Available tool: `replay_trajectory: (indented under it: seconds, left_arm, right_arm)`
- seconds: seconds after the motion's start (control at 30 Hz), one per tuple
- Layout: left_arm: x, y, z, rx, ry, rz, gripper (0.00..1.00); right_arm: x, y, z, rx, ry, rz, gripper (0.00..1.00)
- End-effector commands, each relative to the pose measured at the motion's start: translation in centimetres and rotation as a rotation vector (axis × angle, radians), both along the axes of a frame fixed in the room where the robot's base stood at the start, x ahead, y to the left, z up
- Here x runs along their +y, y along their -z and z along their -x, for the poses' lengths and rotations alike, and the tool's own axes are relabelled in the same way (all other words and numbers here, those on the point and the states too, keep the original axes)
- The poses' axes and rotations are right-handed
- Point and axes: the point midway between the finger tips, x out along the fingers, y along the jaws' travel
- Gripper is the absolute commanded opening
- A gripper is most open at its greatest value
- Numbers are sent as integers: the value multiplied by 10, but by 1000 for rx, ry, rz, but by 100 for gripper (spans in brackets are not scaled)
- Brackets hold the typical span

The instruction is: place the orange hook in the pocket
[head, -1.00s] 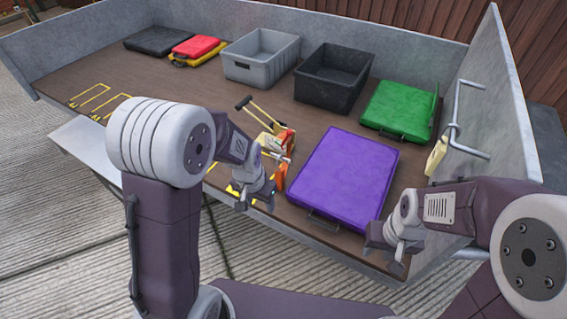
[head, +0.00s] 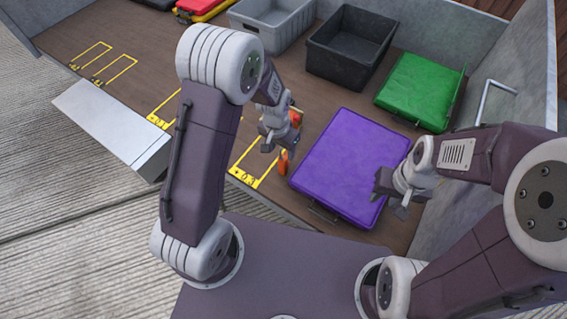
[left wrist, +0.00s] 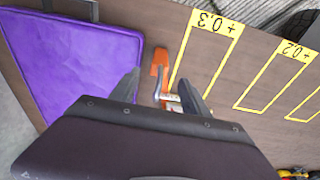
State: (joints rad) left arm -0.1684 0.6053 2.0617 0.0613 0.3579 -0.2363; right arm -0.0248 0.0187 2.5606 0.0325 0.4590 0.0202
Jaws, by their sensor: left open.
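An orange piece (head: 283,162), which looks like the orange hook, lies on the brown bed floor left of the purple case. In the left wrist view, its orange end (left wrist: 160,60) shows beyond the fingers, with a grey shaft running back between them. My left gripper (head: 277,147) is open just above it, fingers on either side in the wrist view (left wrist: 159,80); I see no grip. My right gripper (head: 390,200) hangs by the purple case's right side; its jaw opening is unclear. I cannot pick out a pocket for certain.
The purple case (head: 345,165) lies flat in the middle. A black bin (head: 350,65), a grey bin (head: 240,18) and a green case (head: 415,90) stand behind. Yellow marked outlines (head: 112,70) lie on the floor at left. A metal wall (head: 510,90) closes the right side.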

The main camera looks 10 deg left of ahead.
Motion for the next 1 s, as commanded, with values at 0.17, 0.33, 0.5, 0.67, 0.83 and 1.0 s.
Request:
replay_trajectory:
  seconds: [0.17,0.33,0.5,0.67,0.83,1.0]
  left_arm:
    - [-1,15,-1,0,0,0,55]
    - [-4,48,-3,1,0,0,55]
    - [-4,58,-5,-1,-1,0,55]
    - [-4,57,-5,-2,-1,1,55]
    - [-4,57,-5,-2,0,1,10]
    - [-4,57,-5,-2,0,1,0]
  right_arm:
    - [0,7,0,0,0,0,36]
    - [0,21,0,0,0,0,36]
    - [0,24,0,0,0,0,36]
    - [0,23,0,0,0,0,36]
    - [0,23,0,-1,0,0,36]
    - [0,23,0,-1,0,0,36]
